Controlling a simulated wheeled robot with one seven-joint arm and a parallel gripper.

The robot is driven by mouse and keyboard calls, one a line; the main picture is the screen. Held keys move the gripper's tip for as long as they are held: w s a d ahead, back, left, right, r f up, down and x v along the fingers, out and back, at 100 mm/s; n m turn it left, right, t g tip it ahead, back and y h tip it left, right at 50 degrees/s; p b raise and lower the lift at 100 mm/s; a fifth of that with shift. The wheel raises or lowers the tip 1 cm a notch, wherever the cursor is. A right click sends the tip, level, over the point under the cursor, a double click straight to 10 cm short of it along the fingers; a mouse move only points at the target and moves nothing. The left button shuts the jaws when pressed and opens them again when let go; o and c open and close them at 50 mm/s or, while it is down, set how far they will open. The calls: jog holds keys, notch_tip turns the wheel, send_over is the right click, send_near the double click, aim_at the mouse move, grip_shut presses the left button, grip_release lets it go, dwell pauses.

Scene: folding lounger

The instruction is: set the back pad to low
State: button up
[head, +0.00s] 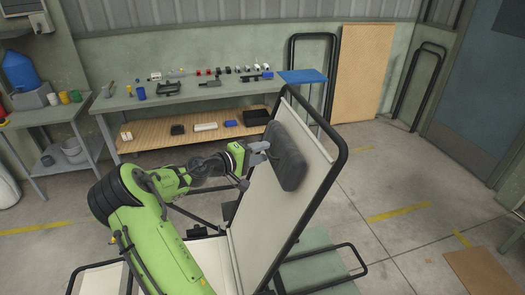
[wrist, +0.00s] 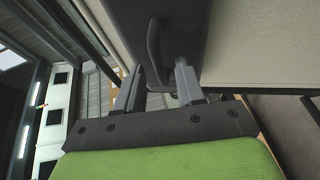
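The dark grey back pad (head: 286,154) sits high on the lounger's cream backrest (head: 304,189), which stands steeply inside a black tube frame. In the wrist view the pad's dark face (wrist: 185,42) fills the top middle, and a dark loop handle (wrist: 154,48) stands out from it. My gripper (head: 264,152) is at the pad's left side in the head view. In the wrist view my gripper (wrist: 158,82) has its two fingers apart, with the handle showing between and beyond them. A gap shows beside the handle.
A workbench (head: 200,95) with small parts and a lower wooden shelf stands behind the lounger. A side table (head: 45,115) with cups is at left. The lounger's cream seat (head: 210,262) lies below my arm. Floor at right is mostly clear.

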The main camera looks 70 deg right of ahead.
jog(key=shift+s+d+f, duration=0.1)
jog(key=shift+s+d, duration=0.25)
jog(key=shift+d, duration=0.1)
grip_shut()
dwell(1.1)
